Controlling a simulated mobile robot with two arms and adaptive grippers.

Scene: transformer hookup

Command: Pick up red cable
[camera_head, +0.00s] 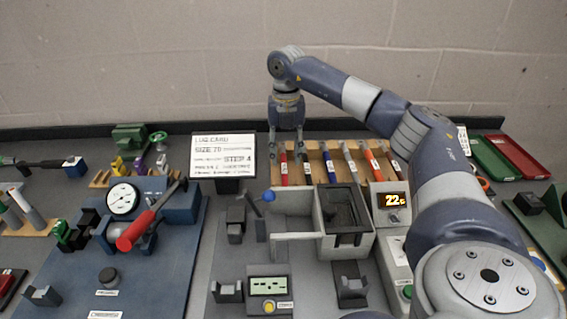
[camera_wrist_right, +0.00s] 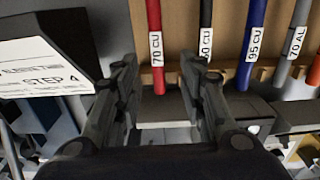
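The red cable (camera_head: 284,168) stands at the left end of a wooden rack, with a white label reading 70 CU. The red cable also shows in the right wrist view (camera_wrist_right: 155,35), upright, beyond and between the two fingers. My right gripper (camera_head: 286,152) points down at the rack, at the upper end of the red cable. In the right wrist view my right gripper (camera_wrist_right: 158,72) is open, with a clear gap between its fingers and nothing gripped. My left gripper is not in view.
Black (camera_head: 306,170), blue (camera_head: 328,165) and other labelled cables stand close to the right in the wooden rack (camera_head: 316,157). A card reading STEP 4 (camera_head: 223,155) stands just left. A grey fixture (camera_head: 345,225) lies in front. Green and red trays (camera_head: 500,160) are at right.

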